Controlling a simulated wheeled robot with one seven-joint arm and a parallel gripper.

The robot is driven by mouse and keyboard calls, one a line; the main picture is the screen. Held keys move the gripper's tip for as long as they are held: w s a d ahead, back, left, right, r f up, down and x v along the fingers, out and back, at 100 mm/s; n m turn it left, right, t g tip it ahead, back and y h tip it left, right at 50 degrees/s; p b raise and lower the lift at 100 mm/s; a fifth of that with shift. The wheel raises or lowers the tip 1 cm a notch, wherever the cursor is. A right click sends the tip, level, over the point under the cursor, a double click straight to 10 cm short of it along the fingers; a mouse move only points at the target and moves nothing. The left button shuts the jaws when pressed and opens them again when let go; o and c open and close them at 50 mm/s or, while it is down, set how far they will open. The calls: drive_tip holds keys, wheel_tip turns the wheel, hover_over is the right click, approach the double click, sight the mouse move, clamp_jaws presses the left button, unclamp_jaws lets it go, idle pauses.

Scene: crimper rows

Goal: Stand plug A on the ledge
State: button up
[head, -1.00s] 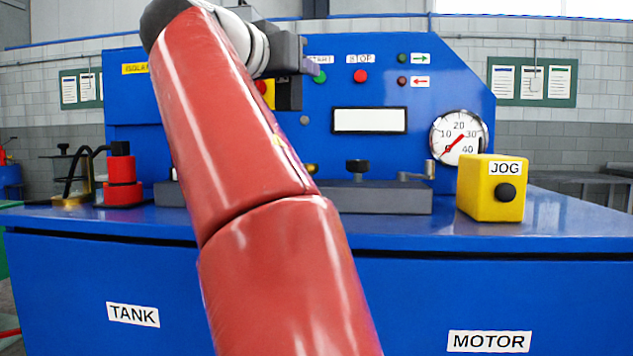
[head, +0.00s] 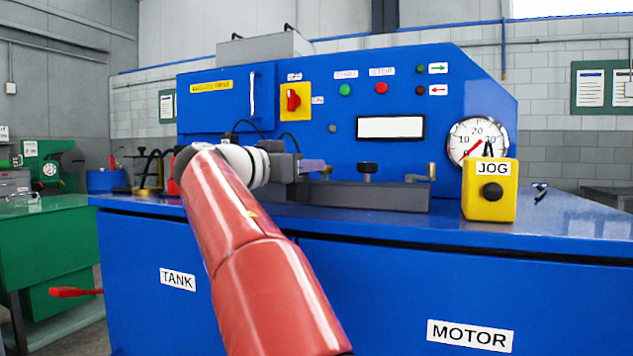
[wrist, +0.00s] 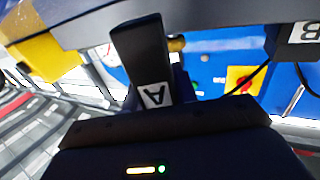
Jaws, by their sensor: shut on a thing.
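My gripper (head: 306,169) is low in front of the blue panel, at the left part of the long grey block on the bench. In the wrist view a dark block with a white A label, plug A (wrist: 142,52), stands out from between my jaws, which are shut on it. In the head view plug A cannot be told apart from my gripper. A dark piece labelled B (wrist: 283,45) is at the right edge of the wrist view. A grey bar, which looks like the ledge (wrist: 215,14), crosses the top of that view; contact with plug A cannot be told.
The grey block (head: 375,197) carries a black knob (head: 367,169) and a small lever. A yellow JOG box (head: 490,190) stands to its right. Black cables (head: 247,124) loop behind my wrist. The bench top (head: 560,222) right of the JOG box is mostly free.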

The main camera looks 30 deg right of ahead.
drive_tip(key=shift+f, duration=0.75)
drive_tip(key=shift+f, duration=0.1)
drive_tip(key=o, duration=1)
drive_tip(key=b+v, duration=0.1)
drive_tip(key=v, duration=1.1)
drive_tip(key=shift+b, duration=0.3)
drive_tip(key=shift+a, duration=0.1)
